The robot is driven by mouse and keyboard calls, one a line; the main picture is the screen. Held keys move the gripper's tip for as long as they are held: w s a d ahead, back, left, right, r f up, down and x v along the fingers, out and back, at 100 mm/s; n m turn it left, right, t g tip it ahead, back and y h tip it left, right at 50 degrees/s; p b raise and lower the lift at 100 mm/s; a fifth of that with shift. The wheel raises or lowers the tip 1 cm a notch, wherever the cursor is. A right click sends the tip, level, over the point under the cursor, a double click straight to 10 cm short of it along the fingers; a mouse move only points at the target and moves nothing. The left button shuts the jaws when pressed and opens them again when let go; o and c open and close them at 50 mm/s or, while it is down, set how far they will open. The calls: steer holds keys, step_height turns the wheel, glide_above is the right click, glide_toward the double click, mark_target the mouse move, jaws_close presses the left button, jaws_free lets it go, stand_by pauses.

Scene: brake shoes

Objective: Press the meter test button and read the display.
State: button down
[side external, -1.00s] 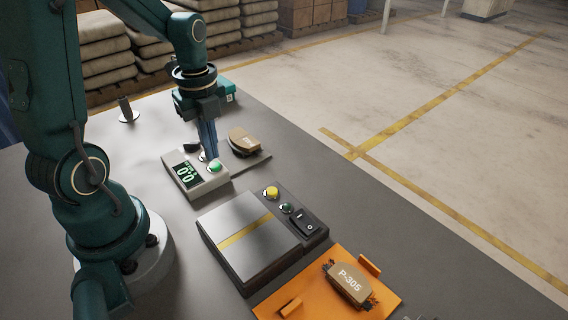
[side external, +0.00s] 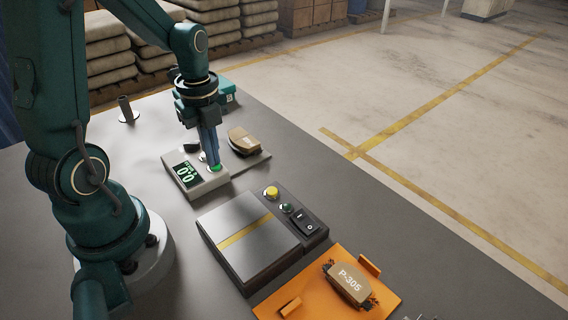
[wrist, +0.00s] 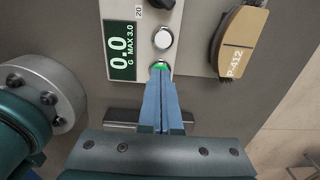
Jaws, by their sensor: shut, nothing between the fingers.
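The meter (side external: 196,177) is a pale grey box on the table, with a lit display (side external: 186,174). In the wrist view the display (wrist: 121,50) reads 0.0 G, MAX 3.0. A green button (side external: 215,168) sits near the meter's front right; it also shows in the wrist view (wrist: 159,66), partly covered by my fingertips. A white round button (wrist: 162,39) and a dark knob lie along the same face. My gripper (side external: 213,162) is shut and empty, pointing down with its tips at the green button. I cannot tell whether the button is pressed in.
A brake shoe marked P-412 (wrist: 236,45) lies right of the meter. A metal plate unit (side external: 248,238) with a yellow button (side external: 271,193) and a rocker switch stands nearer the camera. An orange tray (side external: 290,291) holds a brake shoe marked P-305 (side external: 349,284).

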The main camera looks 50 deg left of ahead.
steer(key=shift+f, duration=0.25)
steer(key=shift+r, duration=3.55)
steer(key=shift+w+d+r, duration=0.15)
steer(key=shift+d, duration=0.05)
steer(key=s+d+r+n+t, duration=0.2)
steer(key=d+n, duration=0.3)
steer(key=n, duration=0.4)
steer(key=s+d+r+n+t, duration=0.2)
steer(key=d+n, duration=0.4)
steer(key=n, duration=0.3)
steer(key=shift+s+r+t, duration=0.3)
steer(key=shift+s+t, duration=0.35)
steer(key=shift+t, duration=0.15)
